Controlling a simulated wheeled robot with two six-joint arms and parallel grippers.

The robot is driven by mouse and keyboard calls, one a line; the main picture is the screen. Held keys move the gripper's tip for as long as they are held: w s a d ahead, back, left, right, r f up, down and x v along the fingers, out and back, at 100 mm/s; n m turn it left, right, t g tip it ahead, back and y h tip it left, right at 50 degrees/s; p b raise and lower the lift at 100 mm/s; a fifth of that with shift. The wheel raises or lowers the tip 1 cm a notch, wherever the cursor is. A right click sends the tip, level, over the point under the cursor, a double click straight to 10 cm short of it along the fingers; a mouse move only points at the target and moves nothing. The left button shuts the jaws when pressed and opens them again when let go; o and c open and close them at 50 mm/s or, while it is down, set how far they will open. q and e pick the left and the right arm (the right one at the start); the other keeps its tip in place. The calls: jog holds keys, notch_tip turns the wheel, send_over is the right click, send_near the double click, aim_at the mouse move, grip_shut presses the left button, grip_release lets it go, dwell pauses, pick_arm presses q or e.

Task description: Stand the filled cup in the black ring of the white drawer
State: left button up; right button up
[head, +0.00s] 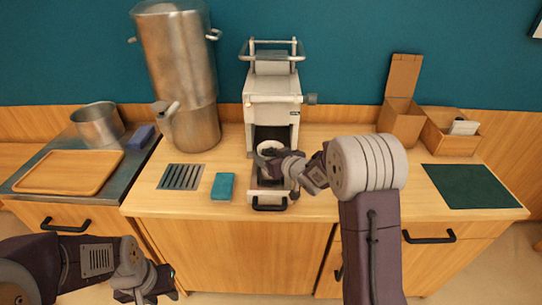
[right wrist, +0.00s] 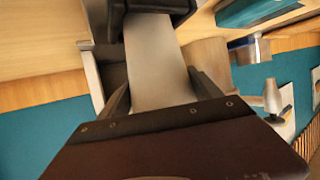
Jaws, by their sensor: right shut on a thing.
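The white machine (head: 272,105) stands at the middle of the counter. Its white drawer (head: 268,193), with a black front handle (head: 269,204), is pulled out at its base. My right gripper (head: 272,160) reaches in from the right over the drawer and is shut on the pale cup (head: 270,145), just in front of the machine's opening. In the right wrist view the cup's pale side (right wrist: 160,65) shows between the dark fingers. The cup's contents and the black ring cannot be made out. My left gripper (head: 145,290) hangs low at the left, in front of the counter; its jaws are unclear.
A blue-green sponge (head: 222,186) and a slotted grey plate (head: 181,177) lie left of the drawer. A tall steel pot (head: 182,70) stands behind them. Cardboard boxes (head: 401,121) and a dark green mat (head: 470,186) are at the right.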

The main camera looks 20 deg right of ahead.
jog(key=o, duration=1.9)
jog(key=v, duration=0.9)
jog(key=shift+p, duration=0.35)
